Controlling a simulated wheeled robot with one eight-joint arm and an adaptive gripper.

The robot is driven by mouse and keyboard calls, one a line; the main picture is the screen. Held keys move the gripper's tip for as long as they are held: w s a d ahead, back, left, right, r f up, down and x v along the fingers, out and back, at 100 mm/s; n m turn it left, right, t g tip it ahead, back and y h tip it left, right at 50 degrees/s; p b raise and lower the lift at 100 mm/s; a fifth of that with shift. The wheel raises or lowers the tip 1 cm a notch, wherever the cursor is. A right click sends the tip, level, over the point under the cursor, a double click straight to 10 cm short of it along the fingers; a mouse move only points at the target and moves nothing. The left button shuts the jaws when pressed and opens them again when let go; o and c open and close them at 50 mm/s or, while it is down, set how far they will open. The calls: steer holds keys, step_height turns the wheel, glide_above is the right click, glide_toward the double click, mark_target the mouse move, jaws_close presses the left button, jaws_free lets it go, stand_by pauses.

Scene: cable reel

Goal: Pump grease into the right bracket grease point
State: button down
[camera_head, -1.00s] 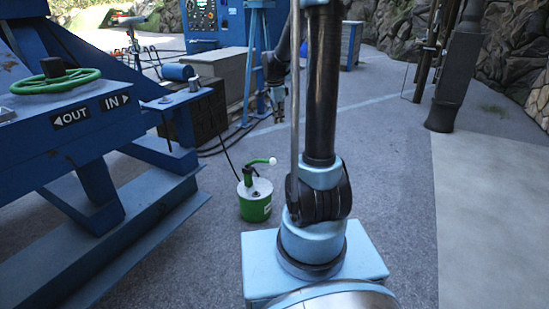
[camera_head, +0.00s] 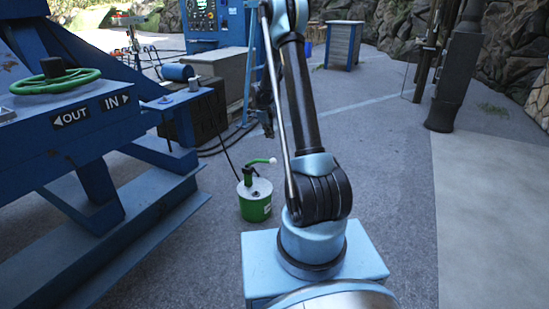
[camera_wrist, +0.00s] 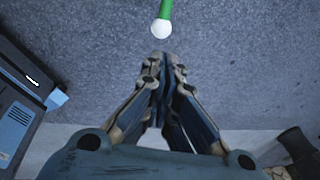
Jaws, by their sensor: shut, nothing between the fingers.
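A green grease pump bucket (camera_head: 255,208) stands on the floor left of my arm's base. Its green lever ends in a white knob (camera_head: 273,160), pointing right. In the wrist view the white knob (camera_wrist: 161,28) and the green lever (camera_wrist: 165,10) show just beyond my fingertips. My gripper (camera_wrist: 162,60) is shut and empty, with a small gap in the picture to the knob. In the head view my gripper (camera_head: 268,130) hangs above the knob, partly behind my arm. A thin dark hose (camera_head: 220,140) runs from the pump up toward the blue bracket (camera_head: 190,96). I cannot make out the grease point.
The blue reel frame (camera_head: 110,170) with a green handwheel (camera_head: 55,80) and OUT/IN arrows fills the left. A blue control cabinet (camera_head: 203,18) and grey box (camera_head: 222,75) stand behind. The floor around the pump and to the right is open.

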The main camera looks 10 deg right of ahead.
mark_target(275, 160)
steer(key=shift+f, duration=0.15)
steer(key=d+f, duration=0.1)
steer(key=f, duration=0.8)
steer(key=w+d+f, duration=0.1)
steer(key=f, duration=0.3)
steer(key=shift+d+f, duration=0.25)
steer(key=shift+d, duration=0.05)
